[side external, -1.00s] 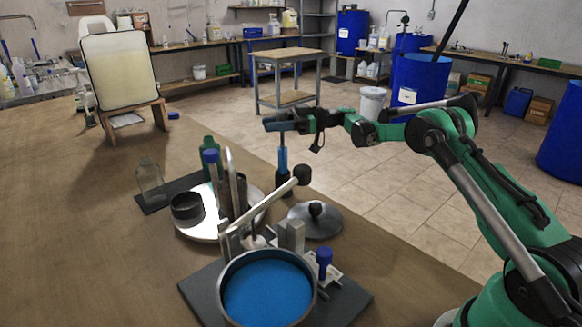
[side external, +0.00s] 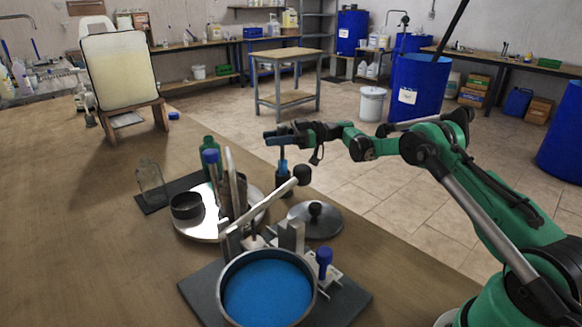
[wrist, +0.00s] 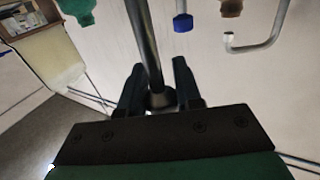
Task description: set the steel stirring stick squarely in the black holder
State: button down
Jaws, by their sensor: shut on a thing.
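My gripper (side external: 277,137) is lowered over the far edge of the bench in the side view. In the wrist view its two dark fingers (wrist: 157,88) are shut on the steel stirring stick (wrist: 141,35), a grey rod leaning slightly from upright in the picture. In the side view a dark upright piece that looks like the black holder (side external: 284,188) stands directly below the gripper, with a blue part (side external: 283,158) between them. Whether the stick's lower end is inside the holder, and how squarely, I cannot tell.
Left of the gripper stand a green bottle (side external: 209,145) and a blue-topped tool (side external: 211,157). A grey lid (side external: 315,219) lies nearer.

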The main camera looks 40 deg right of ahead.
jog(key=shift+f, duration=0.65)
jog(key=c, duration=0.5)
grip_release()
jog(key=shift+d, duration=0.1)
jog(key=shift+v, duration=2.75)
jog(key=shift+f, duration=0.1)
